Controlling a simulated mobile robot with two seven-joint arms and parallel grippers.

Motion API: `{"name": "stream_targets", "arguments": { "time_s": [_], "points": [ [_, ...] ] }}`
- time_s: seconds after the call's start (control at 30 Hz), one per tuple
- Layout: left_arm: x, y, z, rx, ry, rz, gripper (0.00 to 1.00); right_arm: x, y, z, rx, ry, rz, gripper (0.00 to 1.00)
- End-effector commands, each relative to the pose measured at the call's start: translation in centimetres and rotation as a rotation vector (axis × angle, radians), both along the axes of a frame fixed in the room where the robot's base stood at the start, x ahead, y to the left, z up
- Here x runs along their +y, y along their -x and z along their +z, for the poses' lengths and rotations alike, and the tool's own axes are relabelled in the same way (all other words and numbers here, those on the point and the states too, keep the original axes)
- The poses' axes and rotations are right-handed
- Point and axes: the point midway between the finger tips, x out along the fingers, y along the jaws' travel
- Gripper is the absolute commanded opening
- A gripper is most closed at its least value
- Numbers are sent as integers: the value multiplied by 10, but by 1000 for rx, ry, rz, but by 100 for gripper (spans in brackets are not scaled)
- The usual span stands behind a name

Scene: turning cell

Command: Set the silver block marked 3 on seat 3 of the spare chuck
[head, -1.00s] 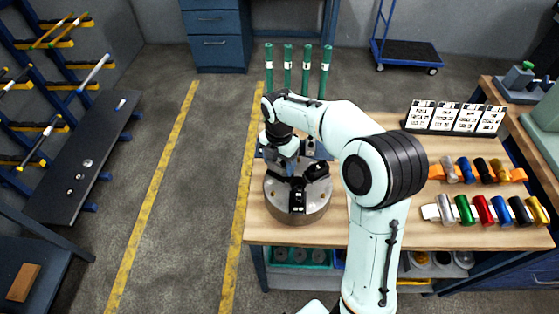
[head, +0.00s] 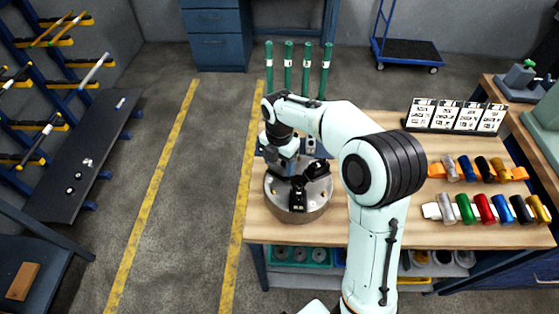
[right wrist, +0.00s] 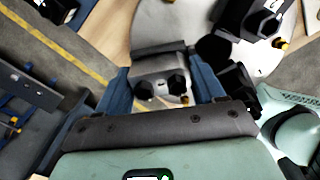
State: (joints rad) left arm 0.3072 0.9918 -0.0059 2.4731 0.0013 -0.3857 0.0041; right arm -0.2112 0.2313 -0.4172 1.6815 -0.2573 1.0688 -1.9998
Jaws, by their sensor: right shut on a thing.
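My right gripper (head: 286,166) is over the back left part of the spare chuck (head: 298,214), a round grey body on the wooden bench. In the right wrist view, the blue fingers of this gripper (right wrist: 161,84) are shut on a silver block (right wrist: 158,66) with two dark round holes in its near face. Its number cannot be read. Black jaw pieces stand on the chuck, one at the front (head: 298,197) and one at the right (head: 318,170). The gripper hides the seat beneath it, and contact between block and seat cannot be told. My left gripper is not in view.
Several coloured cylinders (head: 482,211) lie in racks at the bench's right, before white label cards (head: 455,116). Green posts (head: 288,68) stand behind the chuck. My right arm crosses the bench just right of the chuck. The bench top between arm and racks is clear.

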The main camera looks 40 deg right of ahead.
Motion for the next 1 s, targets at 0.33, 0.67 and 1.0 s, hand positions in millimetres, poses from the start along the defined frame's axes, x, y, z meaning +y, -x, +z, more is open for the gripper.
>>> {"name": "stream_targets", "arguments": {
  "time_s": [0.33,0.67,1.0],
  "points": [
    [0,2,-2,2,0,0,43,0,0,-3,-1,0,0,30],
    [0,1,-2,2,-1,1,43,0,0,-4,1,0,0,98],
    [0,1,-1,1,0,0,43,0,0,1,0,0,0,98]
  ]
}}
